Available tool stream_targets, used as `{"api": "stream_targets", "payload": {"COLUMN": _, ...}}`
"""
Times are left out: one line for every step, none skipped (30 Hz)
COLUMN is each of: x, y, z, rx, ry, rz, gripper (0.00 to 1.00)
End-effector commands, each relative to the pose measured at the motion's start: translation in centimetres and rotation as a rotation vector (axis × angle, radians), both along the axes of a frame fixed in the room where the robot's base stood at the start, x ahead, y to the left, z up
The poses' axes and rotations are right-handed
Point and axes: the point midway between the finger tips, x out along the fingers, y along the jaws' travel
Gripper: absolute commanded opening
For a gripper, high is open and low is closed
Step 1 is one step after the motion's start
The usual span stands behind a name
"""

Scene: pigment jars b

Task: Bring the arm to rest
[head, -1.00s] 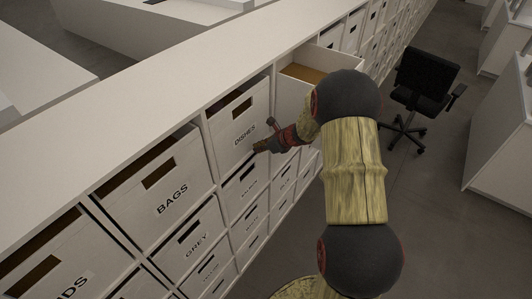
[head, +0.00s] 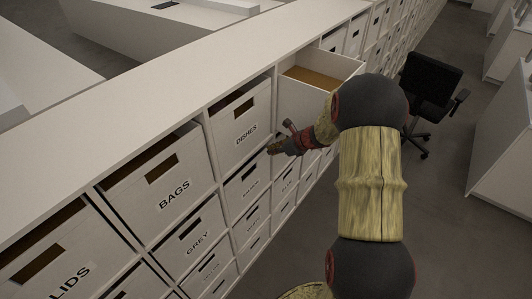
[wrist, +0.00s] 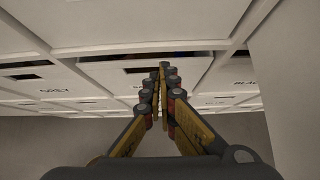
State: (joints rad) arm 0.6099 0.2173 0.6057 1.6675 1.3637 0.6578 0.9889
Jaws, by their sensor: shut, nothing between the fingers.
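My gripper (head: 272,148) is shut and empty in the head view. It is in front of the drawer fronts, at the lower right of the drawer labelled DISHES (head: 239,126), and looks apart from it. In the wrist view the fingers of my gripper (wrist: 161,70) come together in front of a white drawer front (wrist: 145,75) with a dark slot; its label is mostly hidden by the fingers. My arm stretches from the lower right of the head view, bent at dark round joints.
An open drawer (head: 312,80) with a brown inside sticks out just behind my forearm. Drawers labelled BAGS (head: 174,194) and GREY (head: 197,243) are shut at the left. A black office chair (head: 430,85) stands at the right, with free floor (head: 440,220) in front of it.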

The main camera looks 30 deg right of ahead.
Motion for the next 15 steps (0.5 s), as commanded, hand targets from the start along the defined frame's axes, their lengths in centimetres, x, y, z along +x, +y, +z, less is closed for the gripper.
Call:
{"api": "stream_targets", "payload": {"x": -0.8, "y": -0.3, "z": 0.9, "rx": -0.001, "ry": -0.001, "rz": 0.000, "gripper": 0.00}}
{"api": "stream_targets", "payload": {"x": -1.2, "y": -0.5, "z": 1.2, "rx": 0.000, "ry": 0.000, "rz": 0.000, "gripper": 0.00}}
{"api": "stream_targets", "payload": {"x": -1.8, "y": -0.7, "z": 1.8, "rx": 0.000, "ry": 0.001, "rz": -0.001, "gripper": 0.00}}
{"api": "stream_targets", "payload": {"x": -2.2, "y": -0.9, "z": 2.2, "rx": 0.000, "ry": 0.001, "rz": 0.000, "gripper": 0.00}}
{"api": "stream_targets", "payload": {"x": -2.5, "y": -1.0, "z": 2.6, "rx": 0.000, "ry": 0.001, "rz": 0.000, "gripper": 0.00}}
{"api": "stream_targets", "payload": {"x": -3.0, "y": -1.2, "z": 3.1, "rx": 0.000, "ry": 0.001, "rz": 0.001, "gripper": 0.00}}
{"api": "stream_targets", "payload": {"x": -3.3, "y": -1.3, "z": 3.4, "rx": 0.000, "ry": 0.001, "rz": -0.001, "gripper": 0.00}}
{"api": "stream_targets", "payload": {"x": -3.6, "y": -1.5, "z": 3.7, "rx": 0.001, "ry": 0.000, "rz": -0.001, "gripper": 0.00}}
{"api": "stream_targets", "payload": {"x": -3.9, "y": -1.6, "z": 4.0, "rx": 0.001, "ry": 0.001, "rz": 0.000, "gripper": 0.00}}
{"api": "stream_targets", "payload": {"x": -4.1, "y": -1.6, "z": 4.2, "rx": 0.001, "ry": 0.003, "rz": 0.001, "gripper": 0.00}}
{"api": "stream_targets", "payload": {"x": -4.3, "y": -1.7, "z": 4.3, "rx": 0.001, "ry": 0.003, "rz": 0.001, "gripper": 0.00}}
{"api": "stream_targets", "payload": {"x": -4.5, "y": -1.8, "z": 4.5, "rx": 0.001, "ry": 0.003, "rz": 0.001, "gripper": 0.00}}
{"api": "stream_targets", "payload": {"x": -4.6, "y": -1.8, "z": 4.7, "rx": 0.001, "ry": 0.003, "rz": 0.001, "gripper": 0.00}}
{"api": "stream_targets", "payload": {"x": -4.7, "y": -1.8, "z": 4.8, "rx": 0.002, "ry": 0.003, "rz": 0.001, "gripper": 0.00}}
{"api": "stream_targets", "payload": {"x": -4.8, "y": -1.9, "z": 4.9, "rx": 0.002, "ry": 0.003, "rz": 0.001, "gripper": 0.00}}
